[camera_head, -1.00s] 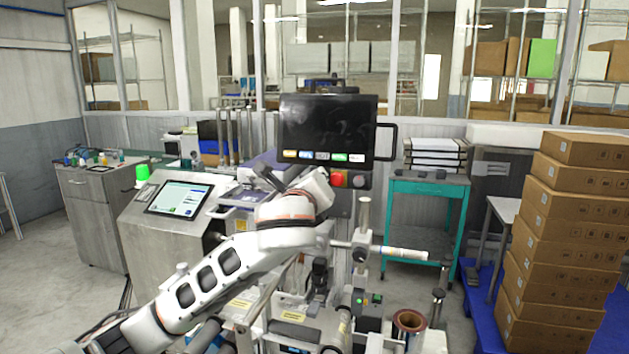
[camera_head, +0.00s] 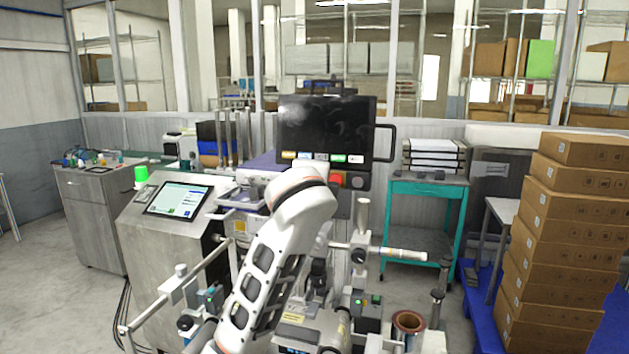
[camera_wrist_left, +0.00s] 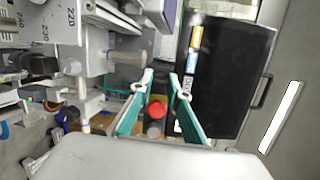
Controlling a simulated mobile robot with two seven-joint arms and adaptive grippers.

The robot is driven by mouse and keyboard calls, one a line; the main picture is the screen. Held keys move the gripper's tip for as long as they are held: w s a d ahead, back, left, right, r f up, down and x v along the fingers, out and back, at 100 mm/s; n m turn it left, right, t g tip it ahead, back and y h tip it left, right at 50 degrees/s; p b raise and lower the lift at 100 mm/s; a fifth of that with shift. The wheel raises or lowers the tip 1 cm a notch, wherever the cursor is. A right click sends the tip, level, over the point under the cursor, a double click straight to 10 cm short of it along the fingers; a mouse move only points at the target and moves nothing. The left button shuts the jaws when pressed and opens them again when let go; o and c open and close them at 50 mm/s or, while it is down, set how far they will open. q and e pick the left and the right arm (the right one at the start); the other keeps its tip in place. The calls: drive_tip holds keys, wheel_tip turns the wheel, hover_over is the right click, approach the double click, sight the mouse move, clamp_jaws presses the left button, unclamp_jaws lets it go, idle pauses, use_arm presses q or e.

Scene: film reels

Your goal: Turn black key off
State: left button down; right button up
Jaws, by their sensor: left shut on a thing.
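The control panel with a red button (camera_head: 337,180) and a grey round knob (camera_head: 358,182) sits under the black monitor (camera_head: 325,130). In the left wrist view the red button (camera_wrist_left: 157,110) shows between the teal fingers of my left gripper (camera_wrist_left: 161,78). My left gripper's fingertips are beyond the red button, at the panel, with a narrow gap between them. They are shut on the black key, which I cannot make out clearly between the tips. In the head view my own arm hides the gripper and the key. My right gripper is not in view.
A touchscreen console (camera_head: 178,199) stands at the left, and a teal cart (camera_head: 428,188) at the right. Stacked cardboard boxes (camera_head: 560,240) stand at the far right. Machine rods and a brown reel (camera_head: 408,322) crowd the space below the panel.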

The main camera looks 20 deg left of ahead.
use_arm(q)
drive_tip(key=shift+n, duration=0.5)
drive_tip(key=c, duration=2.2)
unclamp_jaws()
drive_tip(key=v, duration=0.7)
drive_tip(key=shift+s+r, duration=0.1)
drive_tip(key=shift+s, duration=0.2)
